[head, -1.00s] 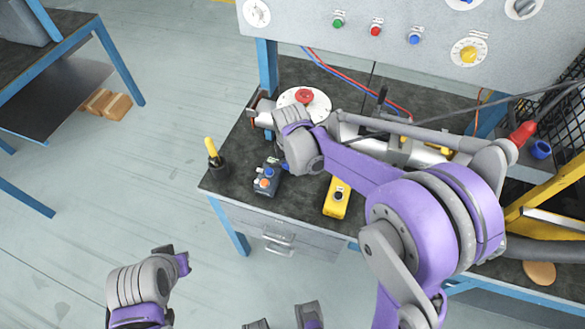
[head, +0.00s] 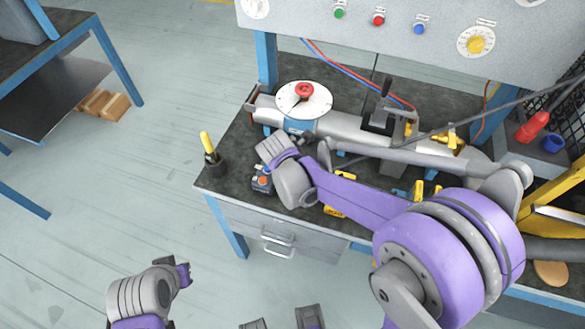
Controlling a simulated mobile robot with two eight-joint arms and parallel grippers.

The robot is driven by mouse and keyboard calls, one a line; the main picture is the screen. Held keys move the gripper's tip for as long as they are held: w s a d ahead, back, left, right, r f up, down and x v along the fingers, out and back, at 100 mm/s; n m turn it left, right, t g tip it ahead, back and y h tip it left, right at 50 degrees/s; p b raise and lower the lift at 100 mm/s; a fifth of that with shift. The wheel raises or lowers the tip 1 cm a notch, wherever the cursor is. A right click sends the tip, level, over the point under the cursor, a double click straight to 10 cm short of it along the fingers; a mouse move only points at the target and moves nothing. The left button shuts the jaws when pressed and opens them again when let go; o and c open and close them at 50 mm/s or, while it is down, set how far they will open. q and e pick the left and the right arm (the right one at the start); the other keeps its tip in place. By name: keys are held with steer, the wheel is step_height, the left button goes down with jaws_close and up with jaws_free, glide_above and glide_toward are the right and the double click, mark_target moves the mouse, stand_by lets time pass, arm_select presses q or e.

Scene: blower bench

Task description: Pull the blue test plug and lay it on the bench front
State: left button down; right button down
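I cannot pick out the blue test plug for sure. A blue collar (head: 298,126) shows on the grey pipe (head: 345,128) below a white dial disc (head: 304,98) with a red knob. A small blue piece (head: 400,193) lies among yellow parts near the bench front. My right arm reaches in from the right over the bench. Its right gripper (head: 270,147) is just below the disc and pipe; its fingers are hidden, so its opening cannot be told. My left gripper (head: 183,273) hangs over the floor at lower left, away from the bench, its opening unclear.
A dark holder (head: 214,168) with a yellow-handled tool stands at the bench's left corner. A control panel (head: 390,40) rises behind.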

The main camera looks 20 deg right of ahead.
steer(key=shift+f, duration=0.5)
steer(key=shift+c, duration=2.2)
jaws_free()
steer(key=v, duration=1.1)
steer(key=shift+p, duration=0.35)
steer(key=shift+d, duration=0.1)
steer(key=s+d+m+t+y+p, duration=0.1)
steer(key=s+d+m, duration=0.2)
steer(key=s+m, duration=0.5)
steer(key=s+d+m+y+p, duration=0.1)
steer(key=s+d+m+p, duration=0.1)
steer(key=s+m, duration=0.7)
steer(key=d+m, duration=0.1)
steer(key=m, duration=0.4)
steer(key=shift+d+r+m+t+y, duration=0.3)
steer(key=shift+d+r+t+y, duration=0.05)
steer(key=shift+d+t+y, duration=0.05)
